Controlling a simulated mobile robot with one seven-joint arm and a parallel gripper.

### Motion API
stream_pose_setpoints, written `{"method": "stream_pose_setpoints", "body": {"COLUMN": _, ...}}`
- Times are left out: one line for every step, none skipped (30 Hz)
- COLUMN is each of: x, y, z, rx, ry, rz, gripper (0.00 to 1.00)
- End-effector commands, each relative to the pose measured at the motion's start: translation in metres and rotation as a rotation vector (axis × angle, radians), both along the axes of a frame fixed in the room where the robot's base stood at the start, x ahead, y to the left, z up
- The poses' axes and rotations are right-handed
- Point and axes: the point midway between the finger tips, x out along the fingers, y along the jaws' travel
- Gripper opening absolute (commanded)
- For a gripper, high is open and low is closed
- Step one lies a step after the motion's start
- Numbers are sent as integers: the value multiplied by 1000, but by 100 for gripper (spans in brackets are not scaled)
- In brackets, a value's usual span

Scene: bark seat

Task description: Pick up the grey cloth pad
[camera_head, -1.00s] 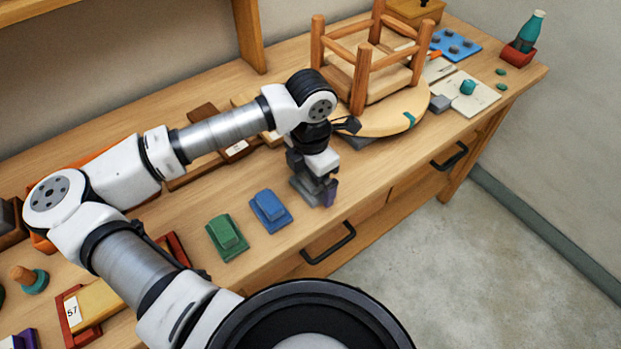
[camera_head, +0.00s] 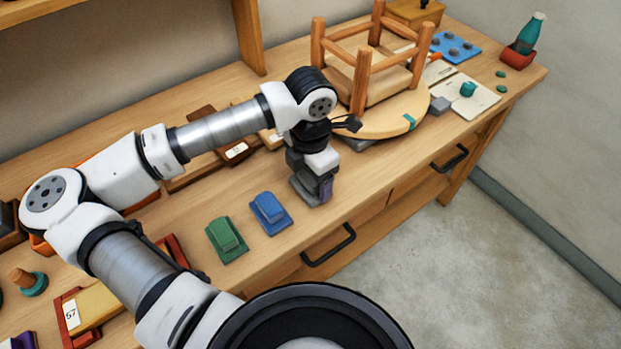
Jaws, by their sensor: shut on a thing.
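The grey cloth pad (camera_head: 299,194) lies on the wooden bench near its front edge, right of the blue pad. Its flat base shows at the left under my gripper (camera_head: 318,191); its upper part is mostly hidden by the jaws. My gripper points down and is shut on the grey pad, low at the bench top. I cannot tell whether the pad's base is clear of the wood.
A blue pad (camera_head: 270,212) and a green pad (camera_head: 227,240) lie left of my gripper. An upturned wooden stool (camera_head: 362,75) stands behind to the right. A small grey block (camera_head: 440,106) lies beside it. Bare bench shows right of my gripper.

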Motion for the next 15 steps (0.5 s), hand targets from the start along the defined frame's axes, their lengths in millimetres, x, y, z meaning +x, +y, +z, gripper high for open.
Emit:
{"method": "stream_pose_setpoints", "body": {"x": 1, "y": 0, "z": 5, "rx": 1, "ry": -3, "rz": 0, "gripper": 53}}
{"method": "stream_pose_setpoints", "body": {"x": 1, "y": 0, "z": 10, "rx": 2, "ry": -4, "rz": 0, "gripper": 53}}
{"method": "stream_pose_setpoints", "body": {"x": 1, "y": 0, "z": 17, "rx": 3, "ry": -4, "rz": -1, "gripper": 53}}
{"method": "stream_pose_setpoints", "body": {"x": 0, "y": 0, "z": 23, "rx": 3, "ry": -4, "rz": -1, "gripper": 53}}
{"method": "stream_pose_setpoints", "body": {"x": 1, "y": 0, "z": 30, "rx": 3, "ry": -6, "rz": 0, "gripper": 53}}
{"method": "stream_pose_setpoints", "body": {"x": 1, "y": 0, "z": 41, "rx": 3, "ry": -6, "rz": 1, "gripper": 53}}
{"method": "stream_pose_setpoints", "body": {"x": 1, "y": 0, "z": 50, "rx": 4, "ry": -7, "rz": 0, "gripper": 53}}
{"method": "stream_pose_setpoints", "body": {"x": 1, "y": 0, "z": 59, "rx": 4, "ry": -7, "rz": 2, "gripper": 53}}
{"method": "stream_pose_setpoints", "body": {"x": 1, "y": 0, "z": 72, "rx": 4, "ry": -7, "rz": 1, "gripper": 53}}
{"method": "stream_pose_setpoints", "body": {"x": 1, "y": 0, "z": 81, "rx": 3, "ry": -6, "rz": 0, "gripper": 53}}
{"method": "stream_pose_setpoints", "body": {"x": 1, "y": 0, "z": 91, "rx": 3, "ry": -6, "rz": 2, "gripper": 53}}
{"method": "stream_pose_setpoints", "body": {"x": 1, "y": 0, "z": 103, "rx": 3, "ry": -5, "rz": 0, "gripper": 53}}
{"method": "stream_pose_setpoints", "body": {"x": 0, "y": 0, "z": 111, "rx": 2, "ry": -5, "rz": 0, "gripper": 53}}
{"method": "stream_pose_setpoints", "body": {"x": 1, "y": 0, "z": 120, "rx": 3, "ry": -5, "rz": 1, "gripper": 53}}
{"method": "stream_pose_setpoints", "body": {"x": 1, "y": 0, "z": 130, "rx": 2, "ry": -5, "rz": 0, "gripper": 53}}
